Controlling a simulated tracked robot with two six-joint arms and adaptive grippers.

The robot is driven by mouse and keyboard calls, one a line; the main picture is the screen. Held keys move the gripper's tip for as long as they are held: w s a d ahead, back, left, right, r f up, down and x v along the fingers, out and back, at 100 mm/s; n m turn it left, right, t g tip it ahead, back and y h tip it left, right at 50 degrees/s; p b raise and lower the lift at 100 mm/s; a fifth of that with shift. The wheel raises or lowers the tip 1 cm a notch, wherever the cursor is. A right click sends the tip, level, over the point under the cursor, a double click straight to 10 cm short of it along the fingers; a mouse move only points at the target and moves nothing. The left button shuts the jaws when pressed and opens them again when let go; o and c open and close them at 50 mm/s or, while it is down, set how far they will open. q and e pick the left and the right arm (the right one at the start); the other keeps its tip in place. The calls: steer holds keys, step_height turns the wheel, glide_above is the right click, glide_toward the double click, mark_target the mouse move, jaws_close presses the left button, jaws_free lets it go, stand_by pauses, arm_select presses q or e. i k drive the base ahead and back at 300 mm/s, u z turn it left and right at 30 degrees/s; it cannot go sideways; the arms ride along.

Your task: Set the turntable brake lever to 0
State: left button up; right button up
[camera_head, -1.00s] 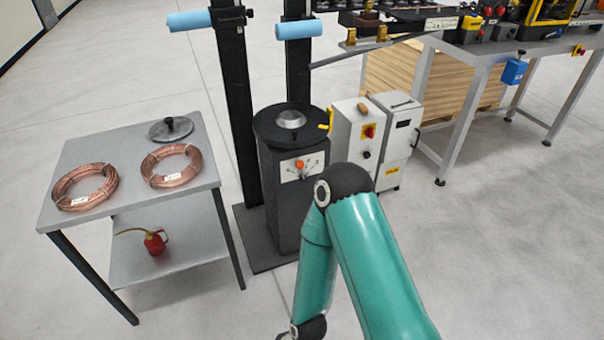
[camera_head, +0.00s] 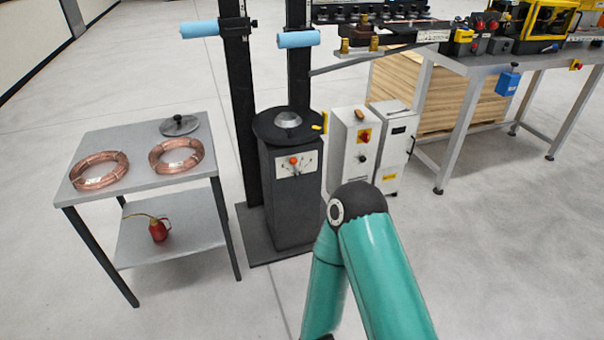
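The turntable (camera_head: 262,124) is a dark round plate with a silver hub (camera_head: 287,120) on top of a dark grey pedestal (camera_head: 291,205). On the front of the pedestal is a white scale plate (camera_head: 308,161) with a small lever that has an orange-red knob (camera_head: 293,160). The knob is near the top middle of the plate; the scale marks are too small to read. My teal right arm is bent in front, right of the pedestal and apart from it. Neither of my grippers is in view.
A grey table (camera_head: 137,186) at the left holds two copper coils (camera_head: 100,170) (camera_head: 176,156) and a dark lid (camera_head: 179,126); a red oil can (camera_head: 158,230) stands on its lower shelf. A white control box (camera_head: 346,155) stands right of the pedestal. A workbench (camera_head: 480,66) is behind right. Floor at right is clear.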

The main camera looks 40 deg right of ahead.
mark_target(293, 161)
steer(key=k, duration=0.75)
steer(key=z, duration=0.5)
steer(key=i, duration=0.85)
steer(key=z, duration=0.45)
steer(key=i, duration=1.2)
steer(key=u, duration=0.85)
